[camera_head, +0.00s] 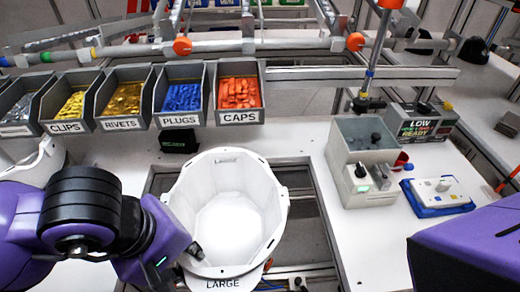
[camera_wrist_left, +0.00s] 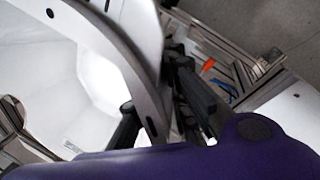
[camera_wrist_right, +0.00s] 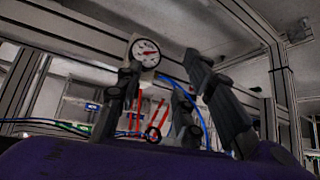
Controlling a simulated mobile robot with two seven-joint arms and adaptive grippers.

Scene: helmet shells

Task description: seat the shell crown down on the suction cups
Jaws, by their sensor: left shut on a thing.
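The white helmet shell (camera_head: 226,222) is open side up, crown down, over the dark framed opening in the bench in the head view. Its front carries the label LARGE. My left gripper (camera_head: 197,252) is shut on the shell's near left rim. In the left wrist view the black fingers (camera_wrist_left: 150,120) straddle the rim of the shell (camera_wrist_left: 85,90). The suction cups are not visible, and I cannot tell whether the crown touches anything below. My right gripper (camera_wrist_right: 170,75) is open and empty in the right wrist view, with its fingers spread apart.
Bins of clips (camera_head: 70,104), rivets (camera_head: 122,98), plugs (camera_head: 182,97) and caps (camera_head: 239,92) line the back. A grey control box (camera_head: 362,165) and a blue-edged switch panel (camera_head: 438,193) stand right of the shell. A pressure gauge (camera_wrist_right: 145,52) shows in the right wrist view.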

